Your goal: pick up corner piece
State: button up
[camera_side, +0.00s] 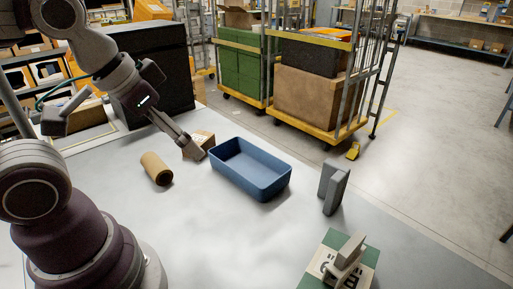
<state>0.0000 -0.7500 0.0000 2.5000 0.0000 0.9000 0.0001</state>
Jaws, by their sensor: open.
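A grey, L-shaped upright piece (333,187), which looks like the corner piece, stands on the white table right of the blue tray. My gripper (193,152) is at the upper left, pointing down and to the right. It is open, close to a small brown cardboard box (204,139) and partly in front of it; I cannot tell whether they touch. The blue tray lies between my gripper and the grey piece. A pale beige angled object (347,262) sits on a green and tan printed box at the front right.
The empty blue tray (230,180) stands mid-table. A brown cylinder (156,169) lies left of it. The green and tan box (325,252) is near the front edge. A black case (160,65) stands behind my arm. Table between tray and front is clear.

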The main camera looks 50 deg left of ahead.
jog(key=n+g, duration=0.1)
send_over(333, 170)
jog(key=s, duration=0.4)
notch_tip(333, 170, down, 4)
jog(key=x, duration=1)
jog(key=shift+s+d+f, duration=0.15)
jog(key=shift+s+f, duration=0.1)
jog(key=shift+s, duration=0.1)
jog(key=c, duration=0.8)
